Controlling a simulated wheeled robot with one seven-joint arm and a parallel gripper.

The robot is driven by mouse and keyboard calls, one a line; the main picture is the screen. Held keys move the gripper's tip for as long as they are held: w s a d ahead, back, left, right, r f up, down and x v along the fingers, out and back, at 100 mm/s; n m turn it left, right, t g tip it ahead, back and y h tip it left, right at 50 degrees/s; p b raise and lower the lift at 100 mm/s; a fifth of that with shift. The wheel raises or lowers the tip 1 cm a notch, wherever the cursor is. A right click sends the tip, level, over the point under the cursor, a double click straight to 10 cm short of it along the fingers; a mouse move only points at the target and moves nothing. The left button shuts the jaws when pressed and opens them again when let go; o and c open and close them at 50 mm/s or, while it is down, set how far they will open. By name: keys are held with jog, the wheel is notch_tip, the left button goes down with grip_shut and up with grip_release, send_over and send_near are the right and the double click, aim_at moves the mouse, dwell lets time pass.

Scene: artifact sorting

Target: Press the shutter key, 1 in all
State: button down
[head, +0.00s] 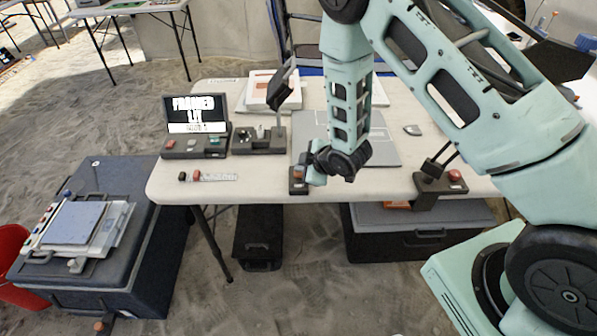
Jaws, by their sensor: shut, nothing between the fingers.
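A dark console with a screen (195,112) stands at the table's left. The screen shows large white text that seems to begin "FRAMED"; the lower lines are too small to read surely. Its base (222,150) carries a red key, a grey key and a teal key. I cannot tell from markings which key is the shutter key. My gripper (316,177) is shut and empty. It hangs at the table's front edge, to the right of the console. A small dark box (298,187) with a reddish top is just left of it, partly hidden; contact cannot be told.
A dark lever unit (258,140) stands between the console and my gripper. Small cylinders (195,176) lie near the front edge of the white table (260,185). A box with a red button (440,185) is at right. A dark case (130,260) stands on the sand at left.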

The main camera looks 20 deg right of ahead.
dwell(0.5)
jog(key=shift+r+p, duration=0.5)
jog(key=shift+r, duration=0.25)
jog(key=shift+r, duration=0.1)
jog(key=shift+r+p, duration=1.65)
jog(key=shift+r, duration=0.85)
jog(key=shift+f, duration=0.1)
